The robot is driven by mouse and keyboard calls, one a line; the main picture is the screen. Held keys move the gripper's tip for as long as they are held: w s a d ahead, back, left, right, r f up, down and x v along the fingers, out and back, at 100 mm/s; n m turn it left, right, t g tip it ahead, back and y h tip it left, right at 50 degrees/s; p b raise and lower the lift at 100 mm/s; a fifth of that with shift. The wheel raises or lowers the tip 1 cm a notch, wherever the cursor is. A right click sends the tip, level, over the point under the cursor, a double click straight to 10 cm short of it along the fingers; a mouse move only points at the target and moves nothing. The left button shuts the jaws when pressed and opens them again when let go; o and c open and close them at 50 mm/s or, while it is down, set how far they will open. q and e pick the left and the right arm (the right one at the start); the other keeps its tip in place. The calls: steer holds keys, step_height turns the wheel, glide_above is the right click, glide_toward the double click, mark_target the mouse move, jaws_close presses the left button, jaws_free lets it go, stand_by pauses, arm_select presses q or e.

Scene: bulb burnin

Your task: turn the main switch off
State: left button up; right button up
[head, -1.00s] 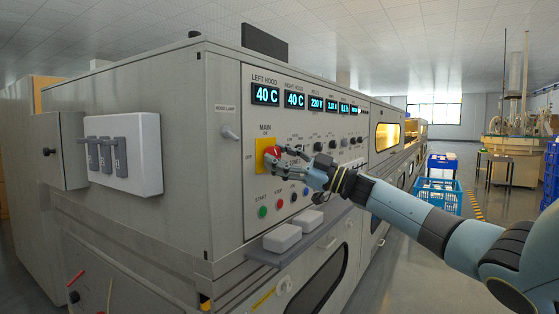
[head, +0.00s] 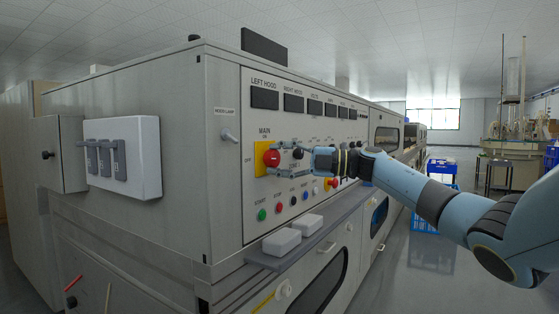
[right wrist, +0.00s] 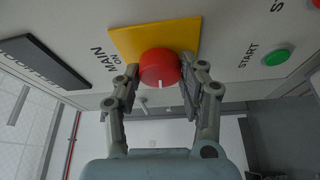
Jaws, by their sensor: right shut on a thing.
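The main switch is a round red knob (head: 272,158) on a yellow plate (head: 259,147) on the grey machine's front panel, with MAIN ON printed above and OFF to its left. In the right wrist view the knob (right wrist: 160,67) carries a white mark pointing to the picture's bottom, the OFF side of the panel. My right gripper (head: 284,158) reaches it from the right. In the right wrist view the gripper (right wrist: 166,72) has a finger on either side of the knob and is shut on it. My left gripper is not in view.
The panel displays (head: 265,98) are dark. Green START (head: 262,214) and red STOP buttons sit below the switch. A grey ledge (head: 262,259) with two white blocks juts out beneath. A white box with several grey levers (head: 106,158) is on the left side. Blue crates stand behind right.

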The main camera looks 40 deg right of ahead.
steer(key=shift+f+n, duration=0.1)
steer(key=shift+n, duration=0.5)
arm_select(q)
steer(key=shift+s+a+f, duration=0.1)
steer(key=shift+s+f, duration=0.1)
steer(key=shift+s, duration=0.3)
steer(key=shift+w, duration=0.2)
arm_select(e)
steer(key=shift+g+h, duration=0.3)
steer(key=o, duration=1.2)
steer(key=shift+c, duration=0.2)
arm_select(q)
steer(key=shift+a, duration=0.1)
arm_select(e)
steer(key=v, duration=1.2)
